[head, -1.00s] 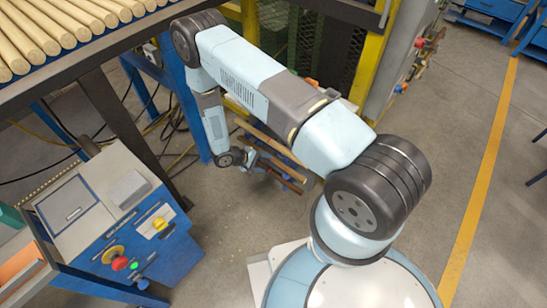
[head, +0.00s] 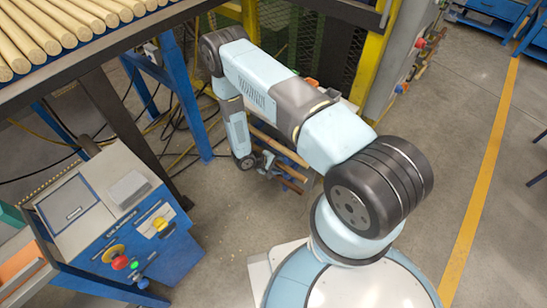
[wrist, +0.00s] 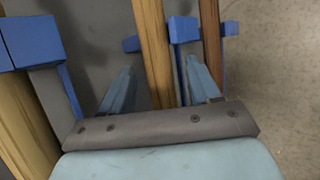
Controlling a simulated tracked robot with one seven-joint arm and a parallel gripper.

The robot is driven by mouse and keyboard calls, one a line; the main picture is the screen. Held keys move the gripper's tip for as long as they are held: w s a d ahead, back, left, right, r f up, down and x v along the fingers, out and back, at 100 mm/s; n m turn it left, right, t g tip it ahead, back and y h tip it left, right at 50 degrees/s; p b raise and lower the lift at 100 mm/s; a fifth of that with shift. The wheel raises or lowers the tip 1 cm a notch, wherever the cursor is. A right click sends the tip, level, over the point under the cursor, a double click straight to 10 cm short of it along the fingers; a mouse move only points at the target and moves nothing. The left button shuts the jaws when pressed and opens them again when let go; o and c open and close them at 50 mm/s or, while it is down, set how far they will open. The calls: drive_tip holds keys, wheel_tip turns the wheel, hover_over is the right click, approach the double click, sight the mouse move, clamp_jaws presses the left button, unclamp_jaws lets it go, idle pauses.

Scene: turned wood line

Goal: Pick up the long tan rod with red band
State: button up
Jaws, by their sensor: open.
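My gripper (wrist: 161,64) is open, with its two light blue fingers spread in the wrist view. A long tan rod (wrist: 152,45) runs through the gap between the fingers, apart from both as far as I can see. I see no red band on its visible part, so I cannot tell whether it is the named rod. In the head view my gripper (head: 268,164) is low beside several rods, among them a tan rod (head: 279,147), and my arm hides part of them.
A wider tan piece (wrist: 22,125) lies to the left and a brown rod (wrist: 211,45) to the right. Blue brackets (wrist: 184,30) stand close to the fingers. A blue control console (head: 130,235) and blue frame leg (head: 185,95) stand left of my arm.

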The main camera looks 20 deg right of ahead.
drive_tip(key=shift+c, duration=0.2)
clamp_jaws()
idle(0.3)
